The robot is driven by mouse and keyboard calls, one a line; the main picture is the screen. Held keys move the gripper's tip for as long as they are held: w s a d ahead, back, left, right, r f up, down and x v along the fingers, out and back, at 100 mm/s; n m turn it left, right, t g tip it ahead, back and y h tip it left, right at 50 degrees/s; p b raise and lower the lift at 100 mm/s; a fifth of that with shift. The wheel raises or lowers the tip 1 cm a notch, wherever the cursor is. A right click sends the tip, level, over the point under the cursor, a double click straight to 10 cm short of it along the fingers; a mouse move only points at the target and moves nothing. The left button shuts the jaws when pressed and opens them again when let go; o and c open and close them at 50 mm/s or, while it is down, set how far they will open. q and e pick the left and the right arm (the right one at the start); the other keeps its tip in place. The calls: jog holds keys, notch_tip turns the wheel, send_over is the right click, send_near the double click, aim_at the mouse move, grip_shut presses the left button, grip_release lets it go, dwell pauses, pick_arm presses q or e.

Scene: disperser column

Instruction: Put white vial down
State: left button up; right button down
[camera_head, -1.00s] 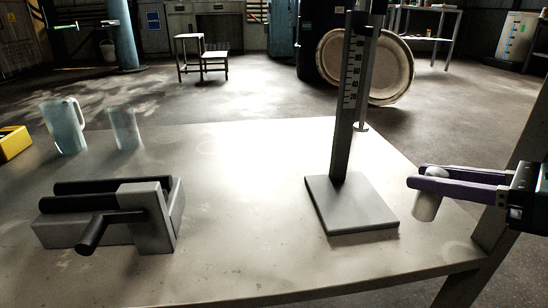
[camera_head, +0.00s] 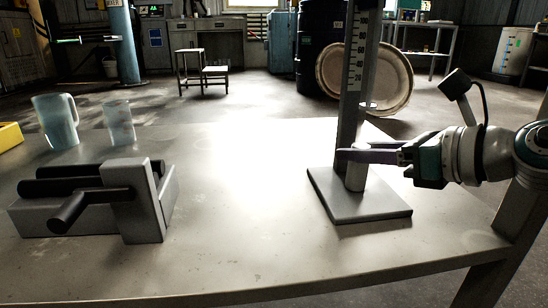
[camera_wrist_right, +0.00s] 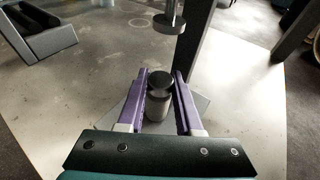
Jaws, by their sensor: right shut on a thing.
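In the right wrist view the vial (camera_wrist_right: 158,107) shows a dark round top between the purple fingers (camera_wrist_right: 160,78). A round disc on a rod (camera_wrist_right: 168,22), part of the disperser, shows beyond the vial. My left gripper is not in view.
A grey device with black rollers and a handle (camera_head: 140,200) stands on the table at the left. A clear jug (camera_head: 57,122) and a beaker (camera_head: 119,124) stand behind it, near a yellow box (camera_head: 9,136). The table middle (camera_head: 240,190) is clear.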

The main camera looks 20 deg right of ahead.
jog(key=shift+r, duration=0.1)
jog(key=shift+f, duration=0.25)
jog(key=c, duration=0.6)
grip_release()
jog(key=shift+r, duration=0.1)
